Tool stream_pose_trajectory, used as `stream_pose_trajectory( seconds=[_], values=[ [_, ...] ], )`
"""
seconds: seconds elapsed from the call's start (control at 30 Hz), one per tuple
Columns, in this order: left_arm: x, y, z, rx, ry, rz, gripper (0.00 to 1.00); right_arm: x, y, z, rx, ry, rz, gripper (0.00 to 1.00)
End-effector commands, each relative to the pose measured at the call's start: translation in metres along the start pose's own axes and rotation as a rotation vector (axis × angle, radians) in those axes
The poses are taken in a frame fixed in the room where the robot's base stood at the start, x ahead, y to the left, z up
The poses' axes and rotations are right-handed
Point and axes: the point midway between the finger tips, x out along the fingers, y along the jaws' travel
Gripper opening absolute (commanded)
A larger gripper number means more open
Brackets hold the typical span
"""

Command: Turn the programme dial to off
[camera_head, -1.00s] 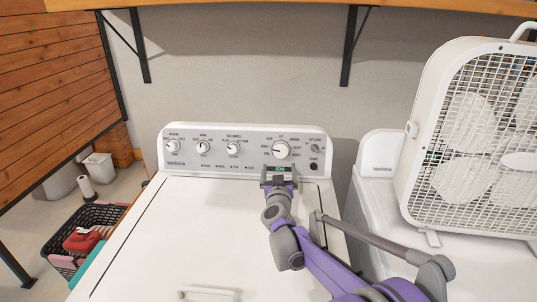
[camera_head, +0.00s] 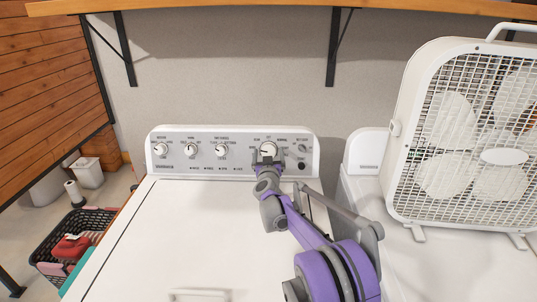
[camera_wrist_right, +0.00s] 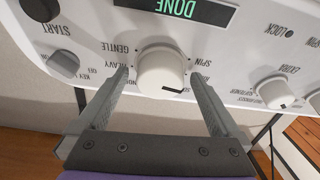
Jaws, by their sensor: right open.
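The programme dial (camera_head: 268,149) is the large white knob at the right of the washer's control panel (camera_head: 207,165). In the right wrist view the dial (camera_wrist_right: 162,70) has a dark mark on its rim. My right gripper (camera_head: 267,160) is at the panel, just below the dial in the head view. In the right wrist view its two open fingers (camera_wrist_right: 162,82) stand on either side of the dial, with gaps visible. Whether the fingertips touch the panel cannot be told. A green "DONE" display (camera_wrist_right: 180,10) shows beside the dial. My left gripper is not in view.
Smaller knobs (camera_head: 221,150) line the panel to the left. A start button (camera_wrist_right: 40,8) and small key lock knob (camera_wrist_right: 64,64) lie near the dial. A white box fan (camera_head: 465,140) stands right. A dark basket (camera_head: 75,240) is on the floor left.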

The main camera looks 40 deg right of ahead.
Motion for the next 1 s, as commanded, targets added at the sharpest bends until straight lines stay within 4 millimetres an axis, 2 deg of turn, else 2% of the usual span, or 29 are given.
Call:
stream_pose_trajectory(
  seconds=[0.07,0.53,0.57,0.77,1.0],
  values=[
    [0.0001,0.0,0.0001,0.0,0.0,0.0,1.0,-0.0001,0.0,0.0,0.0,0.0,0.0,1.0],
    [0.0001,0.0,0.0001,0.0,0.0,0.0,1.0,-0.0004,-0.0001,0.0,0.0,0.0,0.0,0.17],
    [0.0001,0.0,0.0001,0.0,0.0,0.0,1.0,-0.0004,-0.0001,0.0,0.0,0.0,0.0,0.14],
    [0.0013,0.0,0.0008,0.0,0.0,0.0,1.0,-0.0004,-0.0004,0.0003,0.014,0.0,0.004,0.14],
    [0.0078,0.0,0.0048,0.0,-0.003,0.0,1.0,-0.0004,-0.0014,0.0013,0.107,-0.001,0.034,0.14]
  ],
)
